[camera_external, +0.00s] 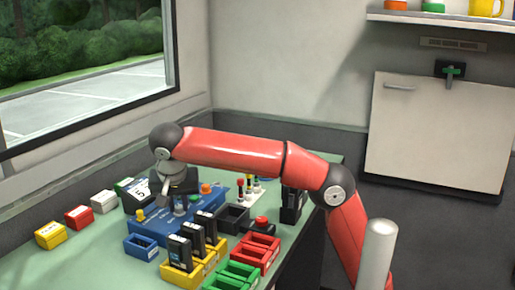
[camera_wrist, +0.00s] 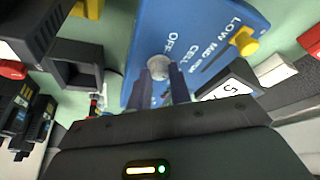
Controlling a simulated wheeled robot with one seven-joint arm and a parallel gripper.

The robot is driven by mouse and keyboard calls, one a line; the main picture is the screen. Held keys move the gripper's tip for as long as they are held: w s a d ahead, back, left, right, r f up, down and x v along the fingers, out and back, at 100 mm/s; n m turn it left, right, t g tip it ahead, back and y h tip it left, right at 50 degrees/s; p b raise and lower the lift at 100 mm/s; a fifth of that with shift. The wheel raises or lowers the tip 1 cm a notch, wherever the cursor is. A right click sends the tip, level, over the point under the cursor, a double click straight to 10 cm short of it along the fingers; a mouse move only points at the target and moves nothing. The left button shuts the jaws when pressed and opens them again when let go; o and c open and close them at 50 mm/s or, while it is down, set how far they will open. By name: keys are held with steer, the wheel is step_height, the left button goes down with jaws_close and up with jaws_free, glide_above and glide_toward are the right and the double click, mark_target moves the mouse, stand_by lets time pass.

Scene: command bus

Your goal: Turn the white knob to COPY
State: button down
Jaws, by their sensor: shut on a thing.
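A blue panel (camera_external: 152,229) lies on the green table; in the wrist view (camera_wrist: 205,25) it shows labels reading OFF, CELL and LOW MID HIGH. The white knob (camera_wrist: 158,66) shows in the wrist view beside the OFF and CELL labels, a round pale top between my fingertips. My gripper (camera_wrist: 161,76) is shut on the white knob from above. I cannot read a COPY label or tell where the knob points.
A yellow knob (camera_wrist: 245,42) is on the same panel near LOW MID HIGH. A black display (camera_wrist: 231,88) stands close beside my gripper. Yellow bins (camera_external: 183,275), red bins (camera_external: 256,254) and green bins (camera_external: 232,275) stand in front of the panel. Small blocks (camera_external: 78,216) line the window side.

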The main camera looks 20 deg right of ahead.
steer(key=m, duration=0.1)
steer(key=m+h, duration=0.1)
steer(key=m, duration=0.2)
steer(key=shift+w+a+m+g+h, duration=0.1)
steer(key=shift+a+m+g+h, duration=0.15)
steer(key=shift+m+g+h, duration=0.05)
steer(key=shift+a+m+g+h, duration=0.1)
steer(key=shift+m+g+h, duration=0.35)
steer(key=shift+m, duration=1.15)
steer(key=shift+w, duration=0.1)
steer(key=c, duration=1.3)
jaws_free()
